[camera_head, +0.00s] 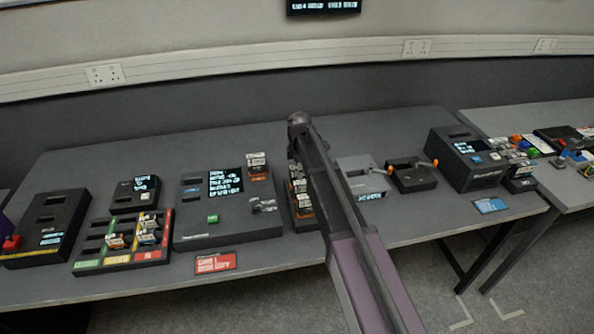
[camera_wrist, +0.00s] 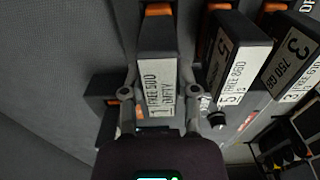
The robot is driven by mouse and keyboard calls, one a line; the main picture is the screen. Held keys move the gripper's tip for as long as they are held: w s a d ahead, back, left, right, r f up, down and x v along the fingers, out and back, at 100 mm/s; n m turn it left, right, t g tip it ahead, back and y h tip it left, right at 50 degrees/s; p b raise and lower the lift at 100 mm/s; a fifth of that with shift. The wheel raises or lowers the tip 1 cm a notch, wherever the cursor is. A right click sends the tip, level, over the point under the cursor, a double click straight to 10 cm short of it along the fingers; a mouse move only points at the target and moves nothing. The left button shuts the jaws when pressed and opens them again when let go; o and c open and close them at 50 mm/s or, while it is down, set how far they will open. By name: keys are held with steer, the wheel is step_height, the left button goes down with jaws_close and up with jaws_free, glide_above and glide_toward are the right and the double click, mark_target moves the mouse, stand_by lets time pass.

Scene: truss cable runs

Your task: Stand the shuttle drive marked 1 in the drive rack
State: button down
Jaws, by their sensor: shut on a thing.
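The shuttle drive marked 1 (camera_wrist: 160,75) is between the two fingers of my gripper (camera_wrist: 158,98) in the wrist view. It is a grey block with a white label and an orange part at its far end. My gripper is shut on it. The drives marked 5 (camera_wrist: 232,70) and 3 (camera_wrist: 292,70) stand in a row to its right. A dark rack-like body (camera_wrist: 104,86) shows beside and beneath drive 1; whether the drive is seated in it I cannot tell. In the head view drives (camera_head: 298,190) stand partly behind my arm, which hides my gripper.
A coloured tray (camera_head: 122,257) holding drives is further left. A grey device (camera_head: 362,177) and a black unit with orange handles (camera_head: 412,177) stand right.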

steer(key=shift+f+b, duration=0.3)
stand_by(0.5)
steer(key=shift+c, duration=1.4)
jaws_free()
steer(key=shift+o, duration=1.4)
steer(key=shift+w+r, duration=0.1)
steer(key=shift+r+p, duration=3.7)
steer(key=shift+p, duration=0.1)
